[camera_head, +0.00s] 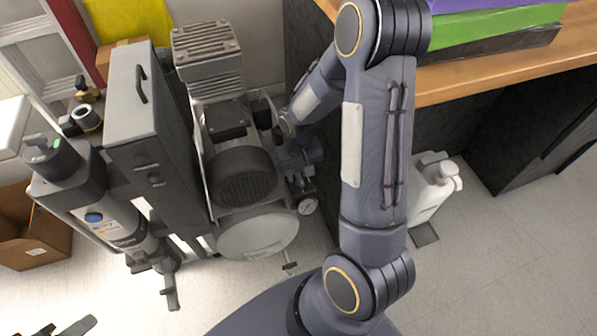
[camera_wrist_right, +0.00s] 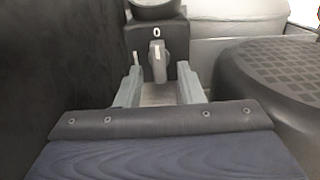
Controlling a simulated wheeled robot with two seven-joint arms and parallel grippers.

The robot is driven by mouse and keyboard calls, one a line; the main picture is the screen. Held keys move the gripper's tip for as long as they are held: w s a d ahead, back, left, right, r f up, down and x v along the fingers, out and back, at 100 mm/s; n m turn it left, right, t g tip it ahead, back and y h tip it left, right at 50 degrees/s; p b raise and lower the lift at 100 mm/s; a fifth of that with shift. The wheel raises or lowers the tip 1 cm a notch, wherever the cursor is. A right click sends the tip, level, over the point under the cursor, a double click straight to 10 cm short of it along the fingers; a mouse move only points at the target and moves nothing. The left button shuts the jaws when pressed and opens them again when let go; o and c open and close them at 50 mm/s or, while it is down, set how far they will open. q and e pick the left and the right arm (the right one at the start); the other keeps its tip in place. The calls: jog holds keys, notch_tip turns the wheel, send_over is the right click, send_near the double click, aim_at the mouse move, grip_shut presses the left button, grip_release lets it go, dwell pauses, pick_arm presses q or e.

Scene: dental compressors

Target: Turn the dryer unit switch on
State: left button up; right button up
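The switch (camera_wrist_right: 157,62) is a grey knob on a dark box, seen in the right wrist view. It stands upright below a white "0" mark. My right gripper (camera_wrist_right: 159,78) is open, with its two grey fingers on either side of the knob and gaps to it. I cannot tell how deep the knob sits between the fingertips. In the head view the right arm reaches down beside the compressor (camera_head: 243,178), and its gripper (camera_head: 299,165) is partly hidden among the parts there. Two dark, separate fingers of my left gripper (camera_head: 62,328) show at the bottom left.
A tall grey cabinet (camera_head: 133,100) and a labelled cylinder unit (camera_head: 100,215) stand left of the compressor. A wooden-topped desk (camera_head: 500,75) and a white jug (camera_head: 430,190) are at the right. The front floor is clear.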

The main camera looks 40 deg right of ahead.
grip_shut()
jog(key=shift+r+n, duration=0.1)
jog(key=shift+n, duration=0.3)
jog(key=n, duration=0.2)
jog(key=n+p, duration=0.1)
jog(key=shift+a+n, duration=0.2)
jog(key=shift+n, duration=0.2)
jog(key=n+p, duration=0.1)
jog(key=n, duration=0.3)
jog(key=shift+a+p, duration=0.2)
jog(key=shift+p, duration=0.1)
jog(key=n, duration=0.2)
jog(key=n+p, duration=0.1)
jog(key=n, duration=0.2)
jog(key=shift+s+a+p, duration=0.15)
jog(key=shift+s+p, duration=0.05)
jog(key=shift+p, duration=0.1)
jog(key=shift+s+a+n+p, duration=0.15)
jog(key=shift+n+p, duration=0.65)
jog(key=shift+n, duration=1.4)
